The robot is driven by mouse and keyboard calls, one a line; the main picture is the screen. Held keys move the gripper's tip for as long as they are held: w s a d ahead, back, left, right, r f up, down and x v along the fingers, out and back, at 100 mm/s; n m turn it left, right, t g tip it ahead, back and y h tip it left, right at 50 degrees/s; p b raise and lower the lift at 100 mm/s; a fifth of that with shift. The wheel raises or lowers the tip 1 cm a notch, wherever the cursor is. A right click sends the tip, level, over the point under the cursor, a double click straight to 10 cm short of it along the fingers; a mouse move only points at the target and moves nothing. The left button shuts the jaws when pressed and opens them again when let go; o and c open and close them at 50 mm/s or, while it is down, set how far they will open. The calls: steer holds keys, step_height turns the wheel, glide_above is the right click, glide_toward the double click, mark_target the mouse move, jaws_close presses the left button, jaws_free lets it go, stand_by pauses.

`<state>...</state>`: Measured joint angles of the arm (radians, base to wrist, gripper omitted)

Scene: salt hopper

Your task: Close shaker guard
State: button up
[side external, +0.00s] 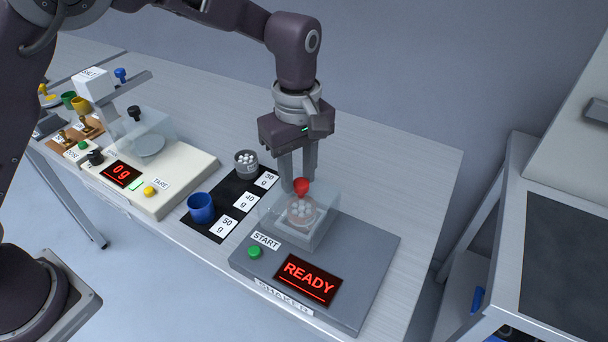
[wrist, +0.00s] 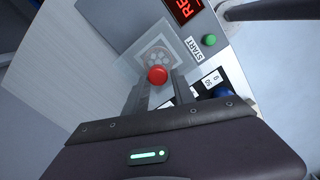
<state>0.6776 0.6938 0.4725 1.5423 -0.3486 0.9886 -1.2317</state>
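The shaker guard (side external: 322,228) is a clear box with a red knob (side external: 302,186) on top. My gripper (side external: 299,178) points down at the knob. Its fingers are partly apart, with the knob at the tips between them in the wrist view (wrist: 160,83). I cannot tell whether they touch it. The shaker display (side external: 309,280) reads READY.
A green START button (side external: 254,252) is at the shaker's front left. Left of the shaker, a black mat (side external: 229,188) holds a blue cup (side external: 201,208) and a grey pot of white balls (side external: 246,163). A white scale (side external: 182,185) reads 0g. Bare table (side external: 400,180) lies to the right.

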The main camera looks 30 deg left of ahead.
steer(key=shift+o, duration=1.3)
steer(key=shift+d, duration=0.1)
step_height(320, 180, up, 7)
steer(key=shift+r, duration=0.1)
steer(key=shift+s+a+r, duration=0.1)
steer(key=shift+a+r, duration=0.1)
steer(key=s+a+r+m+t+h, duration=0.25)
steer(key=s+a+r+m, duration=0.35)
steer(key=s+a+r, duration=0.5)
steer(key=s+a+f+m+t+y, duration=0.1)
steer(key=s+a+f+m, duration=0.1)
steer(key=s, duration=0.5)
steer(key=s+a+f+m+t+y, duration=0.1)
steer(key=s+a+f+m+t, duration=0.1)
steer(key=s, duration=0.5)
steer(key=a+m, duration=0.1)
steer(key=m, duration=0.1)
steer(key=shift+s+a+m, duration=0.15)
steer(key=shift+a+m, duration=0.1)
steer(key=shift+m, duration=0.15)
